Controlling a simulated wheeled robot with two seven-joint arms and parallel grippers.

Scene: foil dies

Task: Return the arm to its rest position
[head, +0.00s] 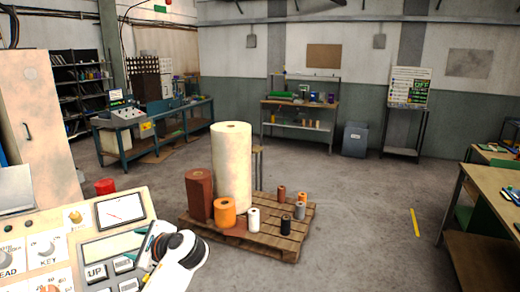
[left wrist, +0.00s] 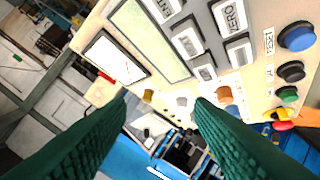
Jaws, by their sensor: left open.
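My left arm with its white and dark wrist shows at the lower left of the head view. My left gripper (head: 150,250) is at the right edge of a control panel (head: 60,222), partly hidden by the wrist. In the left wrist view my left gripper (left wrist: 161,106) has its two dark green fingers wide apart with nothing between them. The control panel (left wrist: 190,88) lies beyond the fingers, with buttons, knobs and a gauge. I cannot tell the exact gap to it. My right gripper is in neither view.
A pallet (head: 285,245) with a tall cream roll (head: 232,165) and several smaller rolls stands on the floor ahead. A beige cabinet (head: 40,130) stands behind the panel. A workbench (head: 490,190) is at the right. The floor between pallet and workbench is clear.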

